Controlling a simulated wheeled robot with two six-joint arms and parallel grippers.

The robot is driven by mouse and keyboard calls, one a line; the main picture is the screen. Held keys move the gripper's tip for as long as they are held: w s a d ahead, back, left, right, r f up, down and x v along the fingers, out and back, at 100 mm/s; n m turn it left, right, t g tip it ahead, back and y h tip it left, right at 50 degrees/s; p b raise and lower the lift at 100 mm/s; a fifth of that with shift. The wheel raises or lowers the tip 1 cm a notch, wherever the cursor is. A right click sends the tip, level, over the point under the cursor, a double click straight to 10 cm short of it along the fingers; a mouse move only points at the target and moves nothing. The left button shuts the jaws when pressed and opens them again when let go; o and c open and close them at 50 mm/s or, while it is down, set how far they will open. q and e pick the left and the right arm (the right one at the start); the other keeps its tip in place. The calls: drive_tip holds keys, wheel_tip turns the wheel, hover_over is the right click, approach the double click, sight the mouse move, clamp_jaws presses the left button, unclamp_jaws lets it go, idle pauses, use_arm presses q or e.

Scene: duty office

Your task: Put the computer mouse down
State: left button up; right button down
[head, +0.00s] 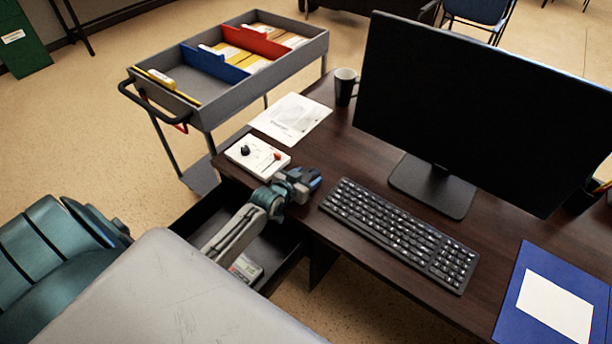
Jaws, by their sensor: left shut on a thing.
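My left gripper (302,182) is over the dark desk, just left of the keyboard (400,232). It is shut on a small dark thing at its tip, which I take to be the computer mouse. The gripper hides most of it, and I cannot tell whether it touches the desk top (362,155). My right gripper is not in view.
The monitor (480,110) stands behind the keyboard. A blue folder (510,300) lies at right. An open drawer (285,240) is below my arm. A file cart (205,118) stands beyond.

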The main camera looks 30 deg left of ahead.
use_arm(q)
drive_tip(key=shift+f, duration=0.25)
drive_tip(key=o, duration=1)
drive_tip(key=shift+r, duration=0.1)
